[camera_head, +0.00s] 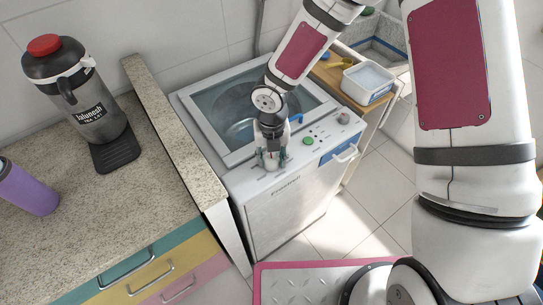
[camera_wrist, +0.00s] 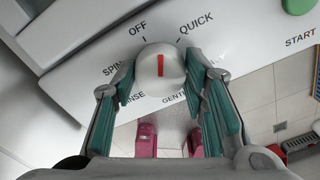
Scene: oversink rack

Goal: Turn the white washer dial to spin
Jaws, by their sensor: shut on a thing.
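The white washer (camera_head: 285,200) stands beside the counter, with its control panel along the top front edge. In the wrist view, the white round dial (camera_wrist: 150,62) has a red mark that stands upright in the picture. Its upper end lies between the OFF and QUICK labels; SPIN (camera_wrist: 113,68) is to the left, with RINSE and GENTLE below, partly covered. My gripper (camera_wrist: 161,76) is shut on the dial, with a green-padded finger on either side. In the head view, my gripper (camera_head: 271,157) reaches down to the panel's left part and hides the dial.
A green button (camera_head: 308,141) and a grey knob (camera_head: 343,117) sit right of my gripper on the panel. The counter (camera_head: 150,190) at left holds a dark blender-like jug (camera_head: 70,85) and a purple bottle (camera_head: 27,187). A white tub (camera_head: 368,80) stands behind right.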

